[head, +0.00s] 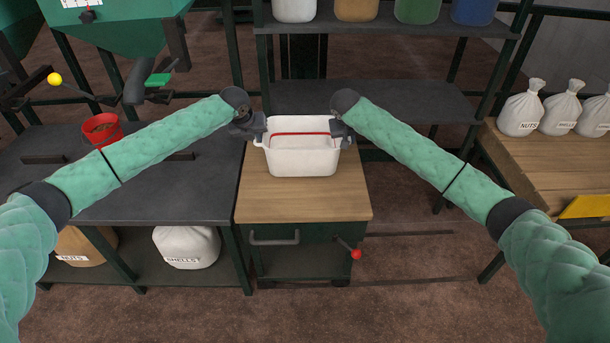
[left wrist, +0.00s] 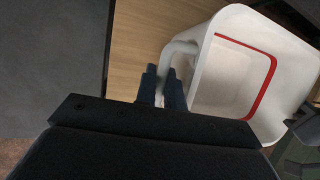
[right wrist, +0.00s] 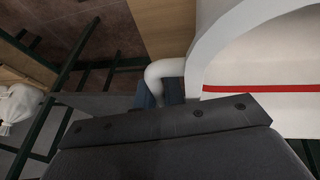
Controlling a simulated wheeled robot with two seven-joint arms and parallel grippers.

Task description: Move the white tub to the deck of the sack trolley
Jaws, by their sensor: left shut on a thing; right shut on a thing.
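The white tub (head: 300,162) is upright at the back of a small wood-topped table, with a red line around its inside. I cannot tell whether it rests on the wood or is just above it. My left gripper (head: 258,136) is shut on the tub's left handle, which shows in the left wrist view (left wrist: 178,50). My right gripper (head: 342,132) is shut on the right handle, which shows in the right wrist view (right wrist: 165,70). The tub looks empty. I cannot make out a sack trolley deck for certain.
A dark bench (head: 190,195) with a red bucket (head: 102,130) stands left of the wood-topped table (head: 300,203). Shelving (head: 400,100) rises behind. A wooden bench (head: 545,165) with white sacks is at right. The brown floor (head: 420,270) is open at front right.

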